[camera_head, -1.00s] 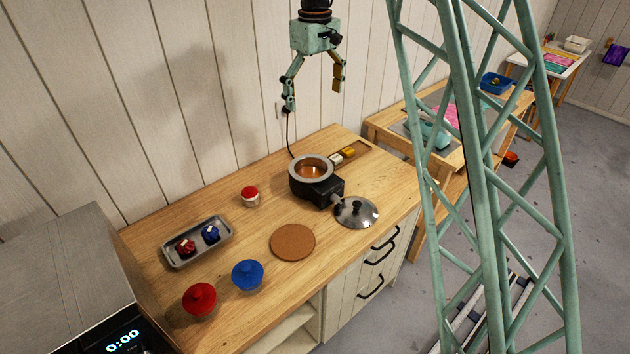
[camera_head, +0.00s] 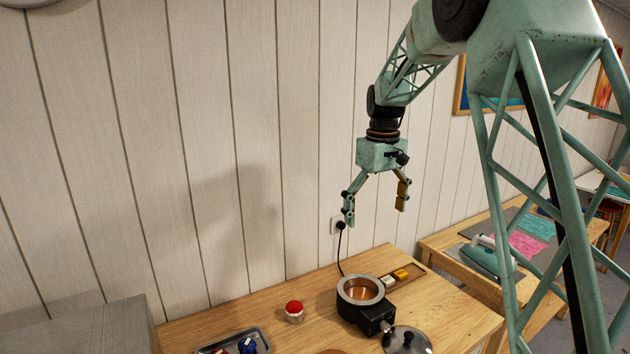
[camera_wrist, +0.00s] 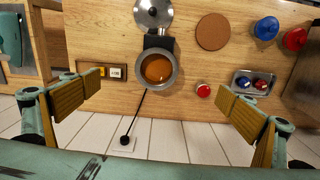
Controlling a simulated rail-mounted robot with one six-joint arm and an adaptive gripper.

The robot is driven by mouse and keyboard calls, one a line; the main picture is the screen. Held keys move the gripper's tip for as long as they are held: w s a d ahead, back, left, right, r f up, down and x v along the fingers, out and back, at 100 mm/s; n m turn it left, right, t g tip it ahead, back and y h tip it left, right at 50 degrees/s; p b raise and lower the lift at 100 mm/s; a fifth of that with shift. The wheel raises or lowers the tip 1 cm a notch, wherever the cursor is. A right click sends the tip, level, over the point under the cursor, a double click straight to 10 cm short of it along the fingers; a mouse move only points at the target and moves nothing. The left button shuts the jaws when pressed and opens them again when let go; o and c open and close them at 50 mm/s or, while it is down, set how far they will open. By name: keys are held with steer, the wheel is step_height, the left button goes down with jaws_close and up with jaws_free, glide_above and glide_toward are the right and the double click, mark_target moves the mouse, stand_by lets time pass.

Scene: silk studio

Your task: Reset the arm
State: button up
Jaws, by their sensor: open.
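My gripper (camera_head: 377,205) hangs from my arm in the head view, fingers pointing down and spread wide. It is open and empty, well above the wooden counter (camera_head: 240,310) and close to the plank wall. The wrist view looks down between its two fingers (camera_wrist: 158,92), with nothing between them. A small pot (camera_head: 345,290) with amber liquid stands on the counter below my gripper. It also shows in the wrist view (camera_wrist: 142,80).
A tray (camera_wrist: 239,82) holds a red and a blue item. A cork mat (camera_wrist: 213,31) and blue (camera_wrist: 266,28) and red (camera_wrist: 295,39) lidded jars are near.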

steer(key=s+d+r+m+t+b, duration=0.1)
steer(key=s+r+b, duration=0.3)
steer(key=s, duration=1.1)
steer(key=s+d+r+m+t+b, duration=0.1)
steer(key=s+r+m+b, duration=0.2)
steer(key=s, duration=1.2)
steer(key=s+f+t+b, duration=0.1)
steer(key=s+f+b, duration=0.2)
steer(key=s, duration=1.1)
steer(key=s+f+m+b, duration=0.1)
steer(key=s+f+b, duration=0.3)
steer(key=s, duration=1)
step_height(320, 180, down, 3)
steer(key=shift+s+d+f+m+t, duration=0.15)
steer(key=shift+s+d+m+t, duration=0.15)
steer(key=shift+s+d+t, duration=0.1)
